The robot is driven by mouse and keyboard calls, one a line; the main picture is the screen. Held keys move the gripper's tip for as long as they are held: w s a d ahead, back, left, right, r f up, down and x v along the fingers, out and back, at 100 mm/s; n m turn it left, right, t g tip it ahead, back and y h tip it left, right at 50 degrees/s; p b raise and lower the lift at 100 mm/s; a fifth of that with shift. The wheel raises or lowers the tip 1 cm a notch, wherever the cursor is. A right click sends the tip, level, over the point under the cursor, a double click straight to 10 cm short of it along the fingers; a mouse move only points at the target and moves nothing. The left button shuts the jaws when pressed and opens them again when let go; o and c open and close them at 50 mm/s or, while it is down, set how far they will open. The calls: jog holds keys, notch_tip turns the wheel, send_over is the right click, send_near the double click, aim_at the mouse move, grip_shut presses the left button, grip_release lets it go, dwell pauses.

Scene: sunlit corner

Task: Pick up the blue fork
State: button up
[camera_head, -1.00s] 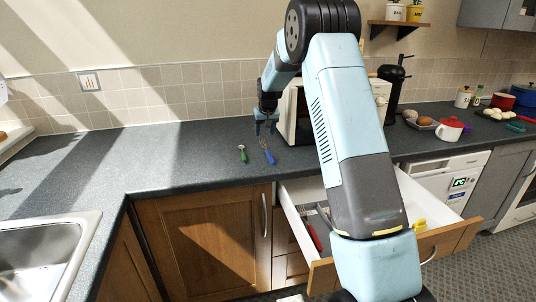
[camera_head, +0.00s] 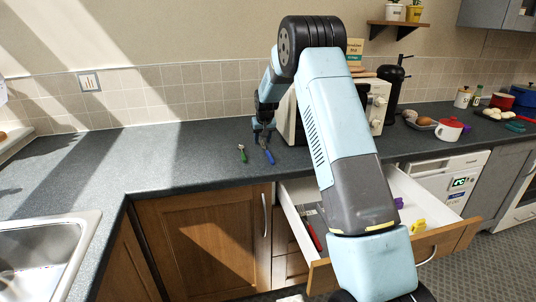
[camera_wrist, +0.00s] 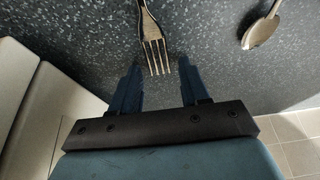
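The blue fork (camera_head: 269,156) lies on the dark countertop, its blue handle toward the front edge. In the wrist view its metal tines (camera_wrist: 155,50) show and its handle is out of frame. My gripper (camera_wrist: 160,68) is open, with one finger on either side of the tines and nothing held. In the head view my gripper (camera_head: 264,135) is at the tine end of the fork, partly covering it. I cannot tell the exact height of the fingers above the counter.
A green-handled spoon (camera_head: 242,153) lies left of the fork; its bowl (camera_wrist: 260,33) shows in the wrist view. A white microwave (camera_head: 288,118) stands close on the right. An open drawer (camera_head: 291,209) juts out below. The counter to the left (camera_head: 165,155) is clear.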

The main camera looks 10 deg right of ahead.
grip_shut()
